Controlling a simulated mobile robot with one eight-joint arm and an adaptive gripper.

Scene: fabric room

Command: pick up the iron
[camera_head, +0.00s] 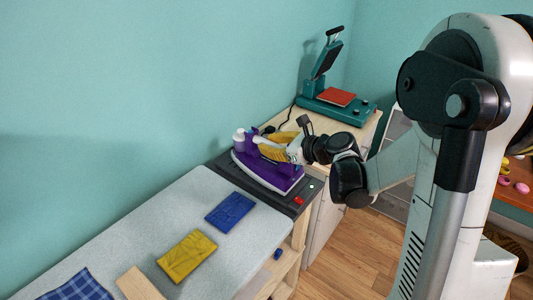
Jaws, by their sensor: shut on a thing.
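The purple iron (267,174) with a pale soleplate is over the dark panel (222,164) at the far end of the ironing table. My gripper (268,146) reaches in from the right and is shut on the upper part of the iron, at its handle. The yellow and white parts of my gripper hide much of the handle, and the exact finger contact is hard to see. I cannot tell whether the iron's base touches the panel.
A blue folded cloth (230,211), a yellow folded cloth (187,255) and a checked cloth (78,287) lie on the grey table top (150,215). A white bottle (239,139) stands beside the iron. A teal heat press (322,95) stands on a wooden cabinet behind.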

